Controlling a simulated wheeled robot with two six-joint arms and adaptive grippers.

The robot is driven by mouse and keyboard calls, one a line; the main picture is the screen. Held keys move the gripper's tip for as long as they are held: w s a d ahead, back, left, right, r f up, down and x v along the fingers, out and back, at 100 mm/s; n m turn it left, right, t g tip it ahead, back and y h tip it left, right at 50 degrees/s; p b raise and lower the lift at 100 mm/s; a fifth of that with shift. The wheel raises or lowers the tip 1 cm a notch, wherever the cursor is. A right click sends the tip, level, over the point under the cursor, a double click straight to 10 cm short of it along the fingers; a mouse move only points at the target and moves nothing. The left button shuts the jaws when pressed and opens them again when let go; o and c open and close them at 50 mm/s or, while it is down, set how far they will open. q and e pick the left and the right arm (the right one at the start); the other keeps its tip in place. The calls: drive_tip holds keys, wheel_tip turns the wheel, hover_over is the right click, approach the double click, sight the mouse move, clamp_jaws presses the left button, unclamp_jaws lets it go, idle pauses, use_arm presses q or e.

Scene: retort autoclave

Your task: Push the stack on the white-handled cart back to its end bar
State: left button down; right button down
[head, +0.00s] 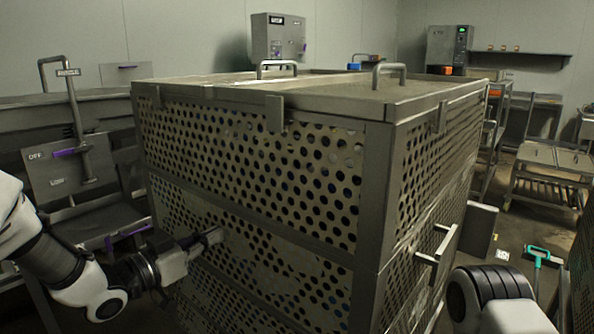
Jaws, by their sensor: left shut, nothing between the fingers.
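The stack (247,170) is a large perforated grey metal crate block with a flat lid and two bar handles on top. It fills the middle of the head view. A side handle (436,256) shows on its right face. My left gripper (213,237) is shut and empty, its fingertips at the lower part of the stack's front-left face; I cannot tell if they touch it. Of my right arm only a rounded link shows at the lower right; its gripper is out of view. The white-handled cart and its end bar cannot be made out.
A bench with an upright lever and an OFF plate (58,172) stands at the left. A grey control box (278,38) is on the back wall. A teal-handled item (539,256) is at the right on the floor. A metal cart (550,160) stands beyond.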

use_arm(q)
drive_tip(key=shift+w+d+f, duration=0.15)
drive_tip(key=shift+w+d, duration=0.05)
drive_tip(key=shift+w, duration=0.1)
drive_tip(key=shift+w+r, duration=0.2)
drive_tip(key=shift+r, duration=0.05)
drive_tip(key=shift+w+d+r, duration=0.1)
drive_tip(key=shift+w, duration=0.05)
drive_tip(key=p+v, duration=0.1)
drive_tip(key=v, duration=0.6)
drive_tip(key=shift+f, duration=0.4)
